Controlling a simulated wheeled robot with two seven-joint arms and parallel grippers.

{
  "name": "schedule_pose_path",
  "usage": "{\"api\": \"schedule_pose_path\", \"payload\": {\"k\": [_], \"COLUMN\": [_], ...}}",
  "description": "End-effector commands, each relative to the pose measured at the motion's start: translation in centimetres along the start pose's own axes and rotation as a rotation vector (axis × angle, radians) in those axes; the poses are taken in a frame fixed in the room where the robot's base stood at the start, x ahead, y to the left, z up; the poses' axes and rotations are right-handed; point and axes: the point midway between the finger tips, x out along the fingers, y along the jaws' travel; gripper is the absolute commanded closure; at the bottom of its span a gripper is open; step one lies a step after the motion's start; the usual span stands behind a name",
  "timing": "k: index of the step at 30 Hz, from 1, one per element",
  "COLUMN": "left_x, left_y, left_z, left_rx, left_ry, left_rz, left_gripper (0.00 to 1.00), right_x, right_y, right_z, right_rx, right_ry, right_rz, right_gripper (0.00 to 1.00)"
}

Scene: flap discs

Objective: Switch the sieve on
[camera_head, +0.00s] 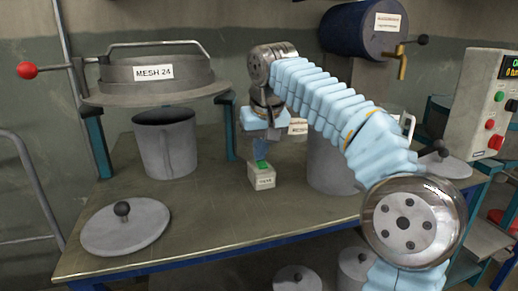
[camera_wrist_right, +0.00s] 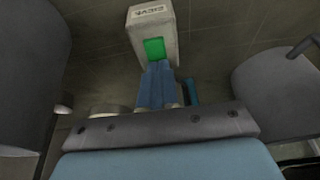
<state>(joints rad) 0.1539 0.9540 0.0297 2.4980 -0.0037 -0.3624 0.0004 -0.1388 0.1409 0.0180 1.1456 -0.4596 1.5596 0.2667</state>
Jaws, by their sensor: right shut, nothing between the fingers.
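The sieve (camera_head: 200,90), a wide grey round pan labelled MESH 24, sits on teal posts at the left. A small pale switch box (camera_head: 262,183) with a green button (camera_head: 263,165) stands on the table right of it; its label is small in the head view. The box (camera_wrist_right: 166,27) and green button (camera_wrist_right: 154,48) also show in the wrist view. My right gripper (camera_head: 261,157) is shut and empty, its blue fingers pointing down at the green button. The fingertips (camera_wrist_right: 158,68) are at the button's edge in the wrist view; I cannot tell whether they touch it. My left gripper is out of view.
A grey jug (camera_head: 167,150) stands under the sieve, and a lid (camera_head: 125,228) lies at the front left. A large grey pot (camera_head: 328,165) is close right of the box, partly behind my arm. A control panel (camera_head: 484,100) is at the right.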

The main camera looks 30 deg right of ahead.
Motion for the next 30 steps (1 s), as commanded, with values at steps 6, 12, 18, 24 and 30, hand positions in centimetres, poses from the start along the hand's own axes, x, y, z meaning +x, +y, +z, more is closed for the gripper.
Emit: {"api": "schedule_pose_path", "payload": {"k": [6, 12, 18, 24, 30], "left_x": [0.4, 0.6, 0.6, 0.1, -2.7], "left_y": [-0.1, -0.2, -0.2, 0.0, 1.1], "left_z": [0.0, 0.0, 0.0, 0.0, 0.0], "left_rx": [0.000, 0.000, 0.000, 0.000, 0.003], "left_ry": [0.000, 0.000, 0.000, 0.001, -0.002], "left_rz": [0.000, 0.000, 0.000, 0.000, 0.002], "left_gripper": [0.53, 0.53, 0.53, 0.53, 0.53], "right_x": [0.2, -0.1, -0.2, -0.7, -3.3], "right_y": [0.0, 0.0, 0.0, 0.0, 0.2], "right_z": [0.8, 1.6, 1.6, 1.4, 0.3], "right_rx": [-0.001, 0.000, 0.000, 0.000, 0.000], "right_ry": [-0.012, -0.014, -0.013, -0.011, -0.008], "right_rz": [0.003, 0.004, 0.004, 0.003, 0.002], "right_gripper": [1.00, 1.00, 1.00, 1.00, 1.00]}}
